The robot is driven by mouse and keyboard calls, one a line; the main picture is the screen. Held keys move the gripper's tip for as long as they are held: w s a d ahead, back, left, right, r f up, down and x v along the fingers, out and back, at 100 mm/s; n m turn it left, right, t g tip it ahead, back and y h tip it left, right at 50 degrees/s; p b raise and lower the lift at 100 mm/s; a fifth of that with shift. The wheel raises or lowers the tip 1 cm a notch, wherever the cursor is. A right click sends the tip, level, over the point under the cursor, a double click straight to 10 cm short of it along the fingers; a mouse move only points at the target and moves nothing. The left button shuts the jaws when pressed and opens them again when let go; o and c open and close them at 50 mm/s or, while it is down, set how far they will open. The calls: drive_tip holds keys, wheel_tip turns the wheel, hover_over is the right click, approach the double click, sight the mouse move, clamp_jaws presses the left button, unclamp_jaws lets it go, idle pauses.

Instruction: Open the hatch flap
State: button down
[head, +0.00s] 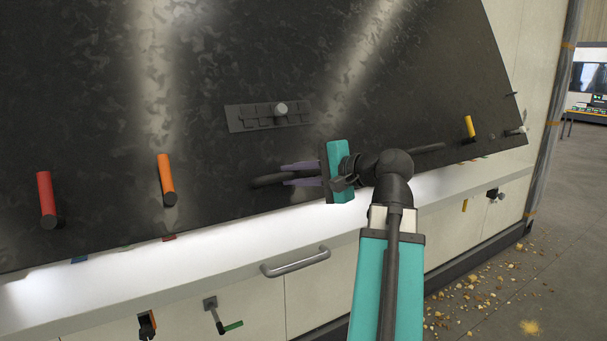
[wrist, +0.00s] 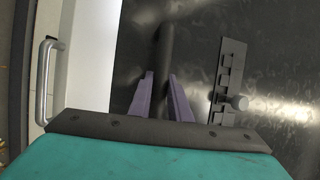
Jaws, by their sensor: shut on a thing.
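The hatch flap (head: 230,60) is a large dark mottled panel filling the upper part of the head view. Its lower edge hangs over a brightly lit white ledge, with bits of coloured parts showing beneath it. A long dark bar handle (head: 264,181) runs along its lower part. My gripper (head: 286,175) comes from the right, with its purple fingers around this bar. In the wrist view the bar handle (wrist: 163,45) lies between the two fingers (wrist: 160,92), which are shut on it. The teal gripper body hides the middle of the bar in the head view.
A dark latch plate with a knob (head: 281,109) sits above the handle. Red (head: 46,194), orange (head: 166,180) and yellow (head: 469,127) levers stick out of the panel. A grey drawer handle (head: 296,262) is below the ledge. Crumbs litter the floor at right.

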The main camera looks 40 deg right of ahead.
drive_tip(key=shift+r, duration=0.2)
drive_tip(key=c, duration=1.6)
unclamp_jaws()
drive_tip(key=shift+a, duration=0.2)
drive_tip(key=shift+c, duration=0.2)
drive_tip(key=shift+d+f, duration=0.15)
drive_tip(key=shift+d, duration=0.05)
drive_tip(key=shift+s+d+b, duration=0.2)
drive_tip(key=shift+s+b, duration=0.25)
drive_tip(key=shift+s, duration=0.6)
drive_tip(key=b+v, duration=0.2)
drive_tip(key=v, duration=0.9)
drive_tip(key=shift+s+r+b, duration=0.3)
drive_tip(key=shift+b, duration=0.1)
